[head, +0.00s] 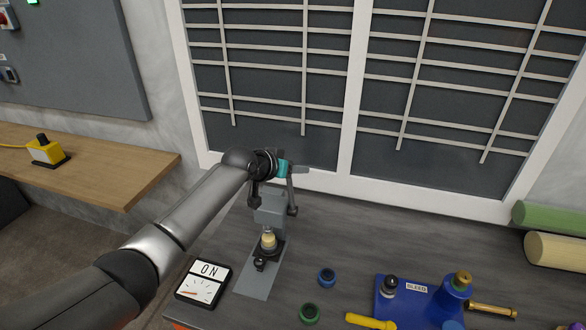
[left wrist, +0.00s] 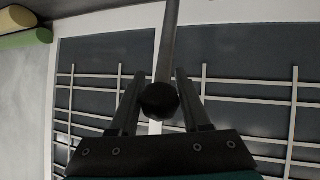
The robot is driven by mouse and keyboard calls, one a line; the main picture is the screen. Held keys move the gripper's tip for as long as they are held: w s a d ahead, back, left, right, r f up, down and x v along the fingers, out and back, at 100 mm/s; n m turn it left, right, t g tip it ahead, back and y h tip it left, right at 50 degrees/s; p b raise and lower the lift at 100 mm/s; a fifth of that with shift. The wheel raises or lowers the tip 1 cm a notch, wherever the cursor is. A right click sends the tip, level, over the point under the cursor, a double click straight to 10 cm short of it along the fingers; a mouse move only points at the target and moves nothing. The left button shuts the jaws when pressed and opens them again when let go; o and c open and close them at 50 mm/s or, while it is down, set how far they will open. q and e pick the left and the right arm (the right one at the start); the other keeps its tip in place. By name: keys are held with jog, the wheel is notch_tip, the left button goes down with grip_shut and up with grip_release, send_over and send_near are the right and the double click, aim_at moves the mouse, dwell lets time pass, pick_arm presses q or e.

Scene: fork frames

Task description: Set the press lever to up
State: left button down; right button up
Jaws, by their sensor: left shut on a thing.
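The grey press (head: 271,207) stands on the dark bench, right of my left forearm. Its lever (head: 290,192) rises from a dark pivot on the press's right side, close to upright. My left gripper (head: 297,170), with a teal band, is at the lever's top end and hides it in the head view. In the left wrist view, my left gripper (left wrist: 160,78) is shut on the lever's round black knob (left wrist: 160,101), one finger each side. The grey lever rod (left wrist: 168,45) runs away from the knob. My right gripper is not in view.
A pale cylindrical piece (head: 268,241) sits under the press. Blue (head: 327,276) and green (head: 310,313) rings and a blue fixture (head: 405,305) are to the right. A barred window (head: 270,70) stands behind.

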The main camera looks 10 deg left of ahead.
pick_arm(q)
jog(key=shift+f, duration=0.15)
jog(key=shift+c, duration=1.9)
grip_release()
jog(key=shift+w, duration=0.15)
jog(key=shift+s+a+r, duration=0.2)
jog(key=shift+s+r, duration=0.1)
jog(key=v, duration=1.4)
jog(key=shift+s, duration=0.25)
